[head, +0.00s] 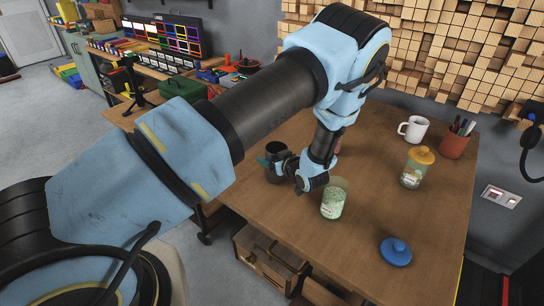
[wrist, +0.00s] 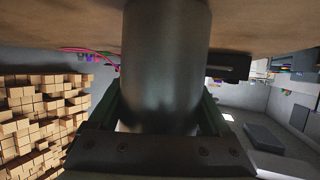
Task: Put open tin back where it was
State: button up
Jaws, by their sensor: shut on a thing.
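My gripper (head: 276,165) is over the left part of the wooden table, shut on a dark grey cylindrical tin (head: 275,149). In the wrist view the smooth metallic tin (wrist: 165,65) fills the middle between the two fingers (wrist: 160,120). I cannot tell whether its base touches the table. Its far side and lower part are partly hidden.
An open glass jar (head: 333,200) with pale green contents stands right of my gripper; a blue lid (head: 396,251) lies nearer the front. A yellow-lidded jar (head: 416,170), white mug (head: 414,129) and terracotta pen cup (head: 454,144) stand at the right. The table's (head: 400,210) middle has free room.

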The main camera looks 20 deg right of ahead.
jog(key=shift+f, duration=0.15)
jog(key=o, duration=1.5)
jog(key=shift+r, duration=0.2)
jog(key=shift+s, duration=0.3)
jog(key=b+v, duration=0.3)
jog(key=v, duration=0.8)
jog(key=shift+s+r, duration=0.2)
